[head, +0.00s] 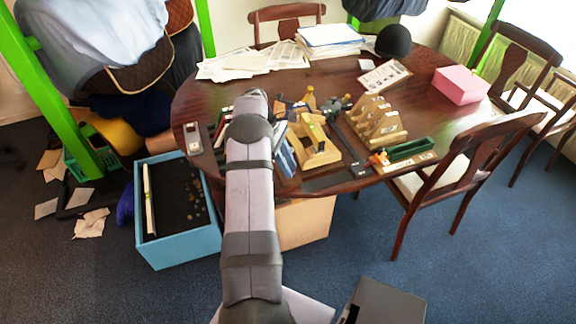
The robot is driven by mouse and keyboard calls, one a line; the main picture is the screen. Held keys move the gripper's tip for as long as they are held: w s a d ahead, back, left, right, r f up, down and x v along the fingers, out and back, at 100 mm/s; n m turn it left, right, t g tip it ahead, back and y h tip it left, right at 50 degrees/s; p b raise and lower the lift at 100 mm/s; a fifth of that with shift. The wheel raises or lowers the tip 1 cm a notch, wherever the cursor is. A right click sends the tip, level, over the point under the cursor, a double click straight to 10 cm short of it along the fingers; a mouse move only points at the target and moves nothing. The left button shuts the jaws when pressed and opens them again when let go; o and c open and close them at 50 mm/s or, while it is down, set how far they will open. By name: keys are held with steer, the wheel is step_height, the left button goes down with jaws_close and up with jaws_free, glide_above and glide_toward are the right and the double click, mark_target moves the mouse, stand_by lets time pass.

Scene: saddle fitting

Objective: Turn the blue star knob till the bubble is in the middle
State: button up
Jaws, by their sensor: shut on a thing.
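A pale wooden fixture (313,153) stands on the round table near its front edge, just right of my arm. A yellow strip (313,127) shows on it, but I cannot make out a bubble. Small gold and dark parts (309,103) stand just behind it. I cannot pick out the blue star knob among these parts. My arm reaches up the picture to the table and covers what is behind it. My gripper's fingers are hidden or too small to make out, so I cannot see what they touch.
A wooden rack (376,122) and a green tray (408,150) stand right of the fixture. A pink box (460,85) is at the right, papers (330,40) at the back. A blue bin (178,250) stands at the table's left front. Chairs surround the right side.

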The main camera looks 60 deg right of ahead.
steer(key=o, duration=1)
steer(key=shift+b+v, duration=0.9)
steer(key=shift+v, duration=2.8)
